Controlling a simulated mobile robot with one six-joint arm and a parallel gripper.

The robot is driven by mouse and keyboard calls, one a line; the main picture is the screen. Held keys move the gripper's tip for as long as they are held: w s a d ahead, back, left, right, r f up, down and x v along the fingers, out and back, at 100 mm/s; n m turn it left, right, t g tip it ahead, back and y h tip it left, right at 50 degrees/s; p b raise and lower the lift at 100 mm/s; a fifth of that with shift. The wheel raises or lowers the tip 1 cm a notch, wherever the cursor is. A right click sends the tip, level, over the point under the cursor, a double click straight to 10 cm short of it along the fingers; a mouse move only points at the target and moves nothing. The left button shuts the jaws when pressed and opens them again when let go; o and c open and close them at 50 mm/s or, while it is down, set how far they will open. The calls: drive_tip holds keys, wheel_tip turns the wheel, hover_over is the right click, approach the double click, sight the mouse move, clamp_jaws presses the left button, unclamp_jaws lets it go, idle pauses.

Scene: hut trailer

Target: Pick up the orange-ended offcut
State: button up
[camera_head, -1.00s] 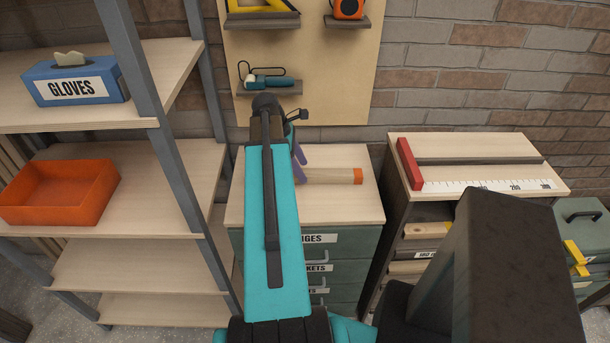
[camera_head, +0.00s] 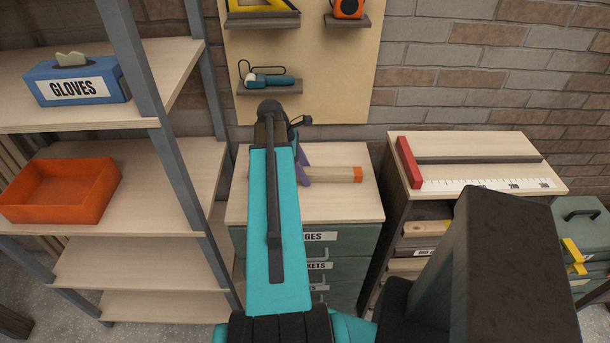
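The offcut (camera_head: 333,174) is a pale wooden bar with an orange end (camera_head: 357,174) pointing right. It shows at the top of the green drawer cabinet, lying crosswise. My gripper (camera_head: 303,167) is at the offcut's left part, with its purple fingers showing just right of my turquoise arm. One purple part overlaps the offcut's left end in the picture. My arm hides most of the gripper and the offcut's far left end. I cannot tell whether the fingers are closed on the wood or just around it.
The cabinet top (camera_head: 350,208) is bare in front of the offcut. Left stands a shelf unit with an orange bin (camera_head: 62,190) and a glove box (camera_head: 77,80). Right is a bench with a red-ended ruler stop (camera_head: 409,162). A pegboard (camera_head: 340,70) with small shelves hangs behind.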

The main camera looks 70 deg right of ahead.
drive_tip(key=c, duration=1.1)
drive_tip(key=shift+r, duration=0.15)
drive_tip(key=shift+c, duration=0.2)
wheel_tip(320, 180, up, 10)
drive_tip(key=b, duration=0.2)
drive_tip(key=shift+w, duration=0.1)
idle(0.4)
